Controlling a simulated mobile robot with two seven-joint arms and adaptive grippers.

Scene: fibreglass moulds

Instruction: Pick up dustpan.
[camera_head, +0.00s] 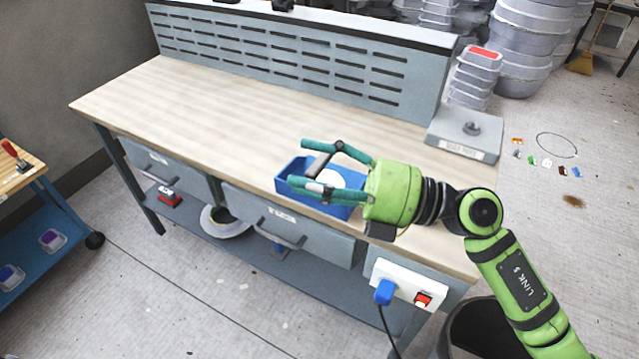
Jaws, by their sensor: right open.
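I cannot make out a dustpan for certain in the head view. A small blue object (279,246) on the bench's lower shelf is too small and too covered to name. My right gripper (301,165) reaches in from the right over the front edge of the workbench. Its two green fingers are spread apart, with nothing held between them. It is over a blue bin (343,211) with a white round thing (328,179) in it, and the fingers hide part of both. I cannot tell whether the gripper touches the bin. My left gripper is out of view.
The wooden benchtop (190,105) is clear on its left. A grey box (463,139) sits at its right end, a slotted panel (290,55) along its back. Stacked grey tubs (525,45) and a broom (581,64) stand behind right. A dark bin (480,325) stands front right.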

